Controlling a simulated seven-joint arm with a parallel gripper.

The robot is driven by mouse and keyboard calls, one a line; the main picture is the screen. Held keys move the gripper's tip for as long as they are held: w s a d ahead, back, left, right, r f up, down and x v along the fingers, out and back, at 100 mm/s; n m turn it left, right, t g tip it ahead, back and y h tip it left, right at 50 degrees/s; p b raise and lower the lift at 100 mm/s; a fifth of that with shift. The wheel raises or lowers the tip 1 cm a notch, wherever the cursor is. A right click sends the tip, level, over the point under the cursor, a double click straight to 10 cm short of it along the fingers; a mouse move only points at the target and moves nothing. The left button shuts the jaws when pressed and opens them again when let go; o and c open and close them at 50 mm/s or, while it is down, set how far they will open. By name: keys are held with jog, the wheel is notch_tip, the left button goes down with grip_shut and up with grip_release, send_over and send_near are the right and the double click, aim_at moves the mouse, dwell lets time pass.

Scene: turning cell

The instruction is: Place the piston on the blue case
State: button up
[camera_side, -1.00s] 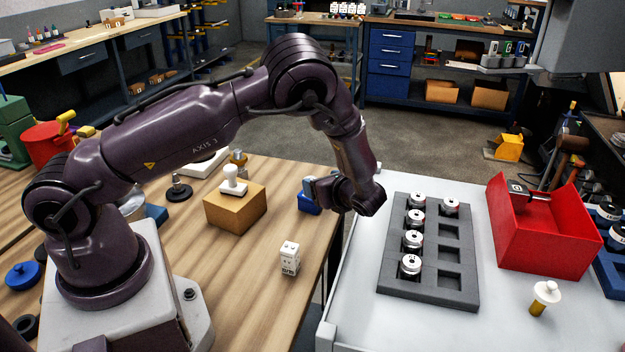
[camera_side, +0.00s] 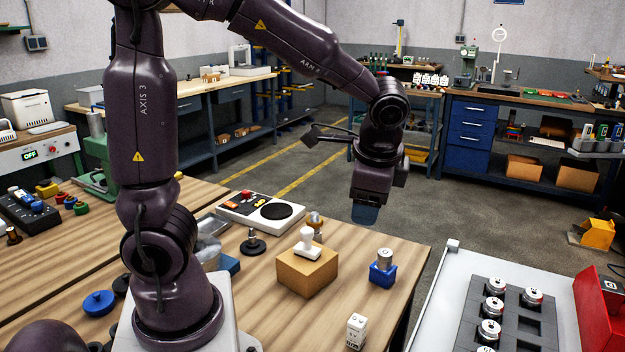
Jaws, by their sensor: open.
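A small silver cylinder, which looks like the piston (camera_side: 385,258), stands upright on the blue case (camera_side: 382,275) near the right edge of the wooden table. My gripper (camera_side: 365,214) is raised above and behind the case in the picture, clear of the piston. Its blue-grey fingers point down. They are open, and no object shows between them.
A cardboard box (camera_side: 307,272) with a white-handled stamp (camera_side: 306,243) stands left of the case. A white dotted block (camera_side: 356,331) is in front. A grey tray (camera_side: 524,328) with several silver cylinders and a red bin (camera_side: 601,320) are at right.

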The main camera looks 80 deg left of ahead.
jog(key=s+d+r+n+t+h, duration=0.2)
jog(key=s+r+n, duration=0.1)
jog(key=s, duration=0.2)
jog(key=s+d+r+n+t+h, duration=0.2)
jog(key=s+d+r, duration=0.1)
jog(key=s, duration=0.2)
jog(key=shift+s+n+t, duration=0.25)
jog(key=shift+n+t, duration=0.15)
